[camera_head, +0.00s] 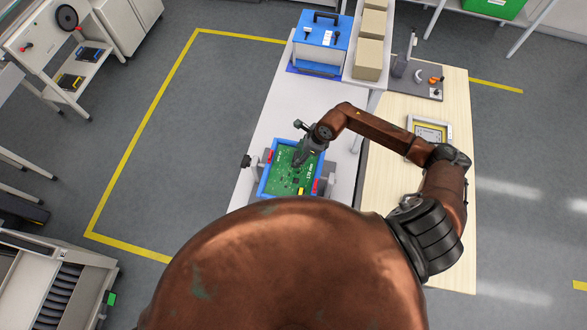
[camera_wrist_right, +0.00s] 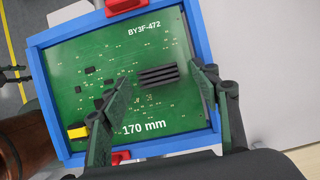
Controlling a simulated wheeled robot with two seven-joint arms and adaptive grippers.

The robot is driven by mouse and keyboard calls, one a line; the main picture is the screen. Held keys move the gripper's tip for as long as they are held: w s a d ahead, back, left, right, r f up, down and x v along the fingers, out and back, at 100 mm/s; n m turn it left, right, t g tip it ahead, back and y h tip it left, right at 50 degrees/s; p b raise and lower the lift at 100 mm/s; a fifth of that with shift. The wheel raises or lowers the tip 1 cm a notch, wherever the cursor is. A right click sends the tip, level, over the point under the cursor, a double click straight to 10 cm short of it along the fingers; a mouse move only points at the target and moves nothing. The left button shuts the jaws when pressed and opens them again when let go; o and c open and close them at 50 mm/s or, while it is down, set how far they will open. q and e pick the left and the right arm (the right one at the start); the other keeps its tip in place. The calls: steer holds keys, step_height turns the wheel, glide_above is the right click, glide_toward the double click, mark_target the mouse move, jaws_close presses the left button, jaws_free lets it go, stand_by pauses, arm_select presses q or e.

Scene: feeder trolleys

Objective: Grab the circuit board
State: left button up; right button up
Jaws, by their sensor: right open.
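The green circuit board (camera_head: 284,180) lies in a blue frame (camera_head: 264,186) on the white table. In the right wrist view the board (camera_wrist_right: 100,58) carries black chips, a black slotted block, a yellow part and the printed text "BY3F-472" and "170 mm". My right gripper (camera_head: 300,158) is over the board's upper part in the head view. In the wrist view its two fingers (camera_wrist_right: 158,78) are spread wide over the board, with nothing between them held. Whether the fingertips touch the board I cannot tell.
Red clamps (camera_head: 316,187) sit at the blue frame's sides. A blue-topped box (camera_head: 322,30) and cardboard boxes (camera_head: 368,52) stand at the table's far end. A wooden table (camera_head: 385,190) to the right carries a grey-framed yellow panel (camera_head: 430,130).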

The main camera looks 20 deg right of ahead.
steer(key=shift+a+f, duration=0.1)
steer(key=shift+f, duration=0.05)
steer(key=c, duration=1.3)
arm_select(q)
steer(key=shift+w+r, duration=0.1)
steer(key=shift+w, duration=0.3)
arm_select(e)
jaws_close()
